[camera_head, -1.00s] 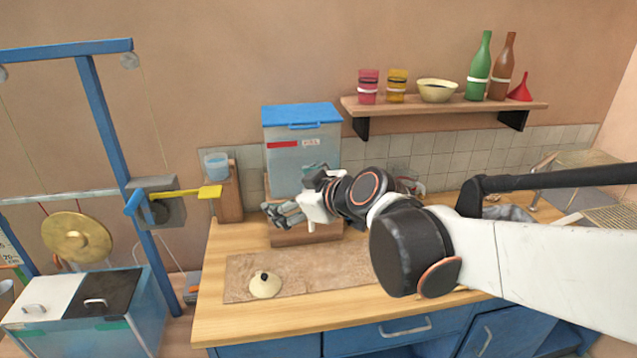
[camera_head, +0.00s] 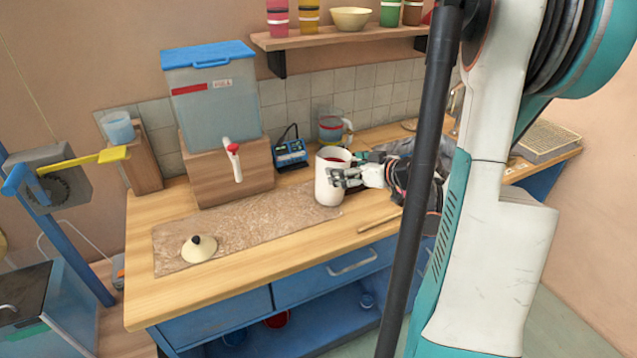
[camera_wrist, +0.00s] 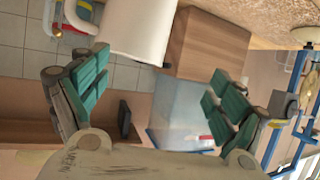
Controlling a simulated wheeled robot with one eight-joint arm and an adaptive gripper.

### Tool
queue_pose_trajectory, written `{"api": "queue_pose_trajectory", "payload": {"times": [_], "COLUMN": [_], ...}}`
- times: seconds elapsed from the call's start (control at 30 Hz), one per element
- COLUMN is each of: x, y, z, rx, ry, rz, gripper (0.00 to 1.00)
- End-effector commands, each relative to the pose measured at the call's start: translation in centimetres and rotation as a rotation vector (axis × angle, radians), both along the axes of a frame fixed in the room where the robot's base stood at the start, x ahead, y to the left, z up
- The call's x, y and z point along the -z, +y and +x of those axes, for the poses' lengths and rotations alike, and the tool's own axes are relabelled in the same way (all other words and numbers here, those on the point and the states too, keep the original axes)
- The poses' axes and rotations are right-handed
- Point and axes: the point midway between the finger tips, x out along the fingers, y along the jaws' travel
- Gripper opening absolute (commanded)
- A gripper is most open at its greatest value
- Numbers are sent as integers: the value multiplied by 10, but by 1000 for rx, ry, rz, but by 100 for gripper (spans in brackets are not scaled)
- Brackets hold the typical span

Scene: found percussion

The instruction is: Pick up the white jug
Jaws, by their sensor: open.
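The white jug (camera_head: 328,184) stands upright on the wooden counter at the right end of the brown mat, with dark red showing inside its open top. My gripper (camera_head: 346,176) is at the jug's right side, its fingers overlapping the jug in the head view. I cannot tell there whether they touch it. In the wrist view the jug (camera_wrist: 137,28) appears upside down at the top, close to the left finger and off-centre. My gripper (camera_wrist: 158,75) is open there, with nothing between its fingers.
A dispenser (camera_head: 212,100) with a blue lid and red tap stands on a wooden block behind the mat (camera_head: 240,226). A cream lid (camera_head: 199,250) lies on the mat. A blue device (camera_head: 291,152) and a clear jug (camera_head: 331,128) are behind the white jug. A wooden stick (camera_head: 379,222) lies in front.

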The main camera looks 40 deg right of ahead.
Motion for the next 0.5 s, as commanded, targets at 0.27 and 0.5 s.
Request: {"api": "queue_pose_trajectory", "payload": {"times": [0.27, 0.5], "x": [43, 56], "y": [-49, -48], "z": [-48, -26], "rx": [68, 65], "ry": [-10, -10], "rz": [73, 76], "gripper": [89, 89]}}
